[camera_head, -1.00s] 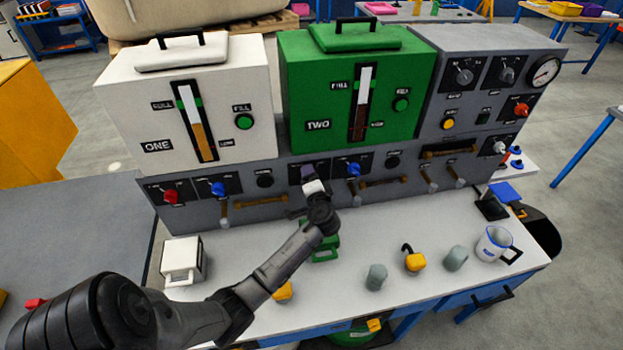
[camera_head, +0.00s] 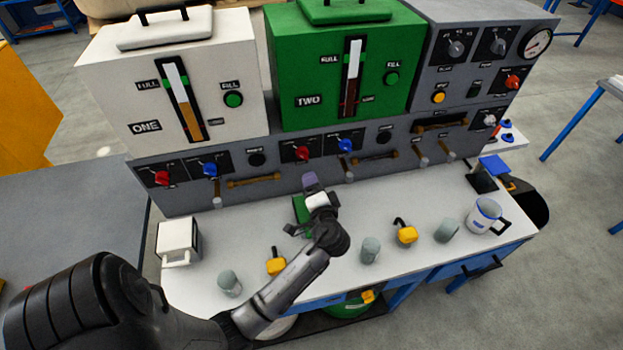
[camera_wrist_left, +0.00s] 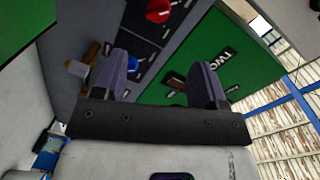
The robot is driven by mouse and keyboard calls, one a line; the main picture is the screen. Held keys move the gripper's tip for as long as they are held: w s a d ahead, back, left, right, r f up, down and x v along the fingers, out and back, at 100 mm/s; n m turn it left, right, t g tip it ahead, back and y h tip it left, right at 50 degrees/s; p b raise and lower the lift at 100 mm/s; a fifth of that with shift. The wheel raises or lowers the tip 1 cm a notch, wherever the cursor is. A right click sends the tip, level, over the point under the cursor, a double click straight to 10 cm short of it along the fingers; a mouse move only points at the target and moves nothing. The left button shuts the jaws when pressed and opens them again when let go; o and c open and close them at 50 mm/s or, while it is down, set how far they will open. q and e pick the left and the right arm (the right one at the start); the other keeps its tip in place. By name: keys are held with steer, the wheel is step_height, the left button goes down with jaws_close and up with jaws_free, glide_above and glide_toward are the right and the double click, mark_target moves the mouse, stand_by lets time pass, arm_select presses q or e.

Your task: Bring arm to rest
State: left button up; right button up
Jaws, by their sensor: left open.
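My left gripper (camera_head: 309,183) is over the back part of the white bench top, in front of the panel below the tank marked TWO. Its two fingers (camera_wrist_left: 160,80) stand apart in the left wrist view, with nothing held between them. The green tank marked TWO (camera_head: 345,85), a red knob (camera_wrist_left: 158,10) and a blue knob (camera_wrist_left: 132,62) lie beyond the fingers. My left arm comes in from the lower left and crosses the bench front. My right gripper is not in view.
A green container (camera_head: 301,207) is partly hidden behind the gripper. A white container (camera_head: 176,238), grey cups (camera_head: 370,250), yellow items (camera_head: 406,234) and a white mug (camera_head: 484,216) stand on the bench. The panel (camera_head: 250,192) with levers rises behind.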

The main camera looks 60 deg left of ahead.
arm_select(q)
steer(key=shift+s+d, duration=0.1)
steer(key=shift+d, duration=0.1)
stand_by(0.6)
steer(key=s+d+f+t+h, duration=0.1)
steer(key=s+d+h, duration=0.2)
steer(key=d+h, duration=0.5)
steer(key=s+d+f+t+h, duration=0.1)
steer(key=s+d+f+h, duration=0.15)
steer(key=d+h, duration=0.5)
steer(key=s+d+f+m+g, duration=0.1)
steer(key=s+d+f+g, duration=0.15)
steer(key=s, duration=0.65)
steer(key=s+d+f+m+g, duration=0.15)
steer(key=s+d+f, duration=0.25)
steer(key=s, duration=0.5)
step_height(320, 180, up, 30)
steer(key=p, duration=3)
steer(key=shift+w+h+p, duration=0.35)
steer(key=shift+w, duration=0.1)
